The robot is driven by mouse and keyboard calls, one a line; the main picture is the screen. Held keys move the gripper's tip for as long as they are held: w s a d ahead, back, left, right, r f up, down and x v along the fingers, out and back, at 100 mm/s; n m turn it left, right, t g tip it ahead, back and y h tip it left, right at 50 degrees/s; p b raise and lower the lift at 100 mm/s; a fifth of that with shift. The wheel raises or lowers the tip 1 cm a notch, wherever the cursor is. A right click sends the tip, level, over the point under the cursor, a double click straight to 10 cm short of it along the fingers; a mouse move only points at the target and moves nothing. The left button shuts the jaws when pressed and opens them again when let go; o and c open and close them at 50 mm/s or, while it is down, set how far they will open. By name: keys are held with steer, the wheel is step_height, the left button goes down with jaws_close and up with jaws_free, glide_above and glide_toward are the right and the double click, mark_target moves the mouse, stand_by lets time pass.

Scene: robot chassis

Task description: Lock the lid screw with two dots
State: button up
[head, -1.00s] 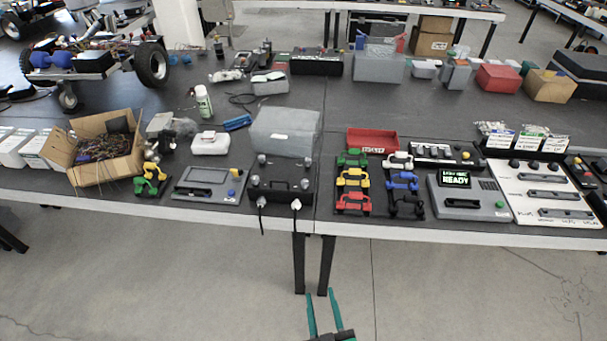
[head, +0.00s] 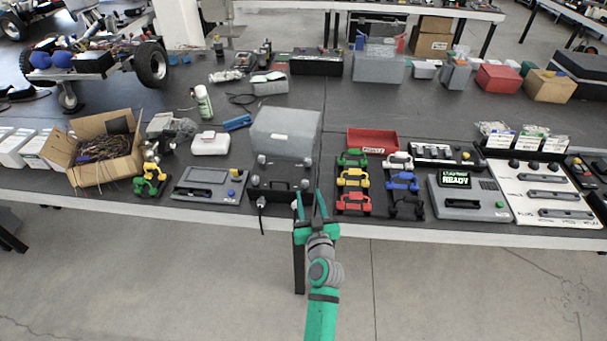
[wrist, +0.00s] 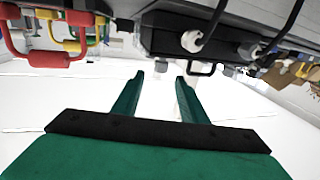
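A black box (head: 282,187) with a grey lid (head: 286,130) stands at the table's front edge in the head view. Grey round knobs sit on its top, including a left one (head: 261,160) and a right one (head: 306,162). I cannot make out dots on any of them. My gripper (head: 309,200) is in front of the box's lower right part, its fingers apart. In the wrist view my gripper (wrist: 158,82) is open and empty.
The table's front edge (head: 400,228) lies close to my arm. Coloured handles on a rack, including a red one (head: 354,204), stand right of the box. A grey panel (head: 205,184) and a cardboard carton (head: 95,165) are to its left. The floor in front is clear.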

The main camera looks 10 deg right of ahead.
steer(key=shift+w+d, duration=0.15)
steer(key=shift+w, duration=2.65)
steer(key=shift+w+d, duration=0.1)
steer(key=shift+w, duration=2.7)
jaws_close()
